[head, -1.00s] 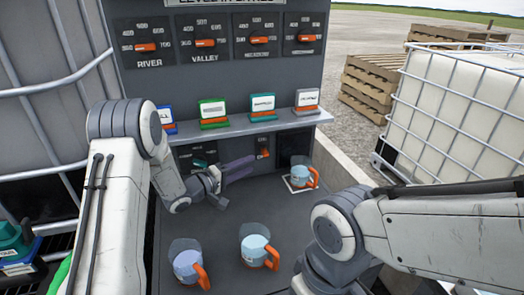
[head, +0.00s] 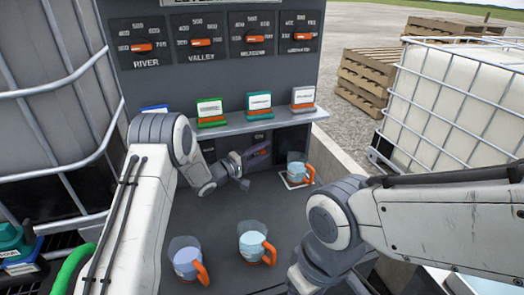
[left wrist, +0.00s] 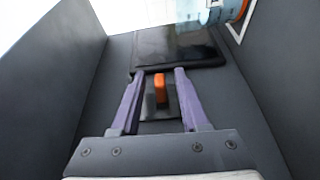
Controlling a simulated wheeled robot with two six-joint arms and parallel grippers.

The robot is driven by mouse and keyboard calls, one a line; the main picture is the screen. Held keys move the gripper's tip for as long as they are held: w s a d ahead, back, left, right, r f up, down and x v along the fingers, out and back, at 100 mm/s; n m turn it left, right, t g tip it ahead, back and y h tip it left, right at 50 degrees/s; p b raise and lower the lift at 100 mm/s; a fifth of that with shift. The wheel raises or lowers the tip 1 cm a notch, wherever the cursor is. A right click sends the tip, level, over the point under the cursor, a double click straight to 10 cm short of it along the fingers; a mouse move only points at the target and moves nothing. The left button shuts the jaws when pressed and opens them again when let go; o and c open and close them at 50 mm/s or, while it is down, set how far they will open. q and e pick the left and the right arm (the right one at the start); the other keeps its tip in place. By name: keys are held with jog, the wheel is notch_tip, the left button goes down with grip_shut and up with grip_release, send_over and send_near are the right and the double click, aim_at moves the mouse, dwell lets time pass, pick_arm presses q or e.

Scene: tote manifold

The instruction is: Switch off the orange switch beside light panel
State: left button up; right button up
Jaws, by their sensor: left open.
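The orange switch (left wrist: 160,88) sits on a small dark plate in the left wrist view, between the two purple fingers of my left gripper (left wrist: 154,88). In the head view the switch (head: 265,151) shows in the recess under the shelf, partly hidden by my left gripper (head: 246,167). That gripper is open, its fingers pointing at the switch; I cannot tell whether they touch it. A glossy dark panel (left wrist: 180,45), seemingly the light panel, lies just beyond the switch in the left wrist view. My right arm shows at the right, but its gripper is out of view.
A grey shelf (head: 230,125) with several coloured label stands hangs over the recess. One jug (head: 297,170) stands on a white-edged square near the recess. Two more jugs (head: 184,259) (head: 252,243) stand nearer me. Several orange-pointer dials are above.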

pick_arm(q)
grip_shut()
jog(key=shift+f+m+b, duration=0.25)
jog(key=shift+m+b, duration=0.05)
jog(key=shift+b, duration=0.2)
jog(key=m+b, duration=0.1)
jog(key=b, duration=0.1)
jog(key=f+m+h+b, duration=0.1)
jog(key=shift+w+a+t+b, duration=0.1)
jog(key=shift+t+b, duration=0.2)
jog(key=shift+b, duration=0.05)
jog(key=shift+r+m+h+b, duration=0.15)
jog(key=shift+m+h+b, duration=0.15)
jog(key=shift+m+b, duration=0.45)
grip_release()
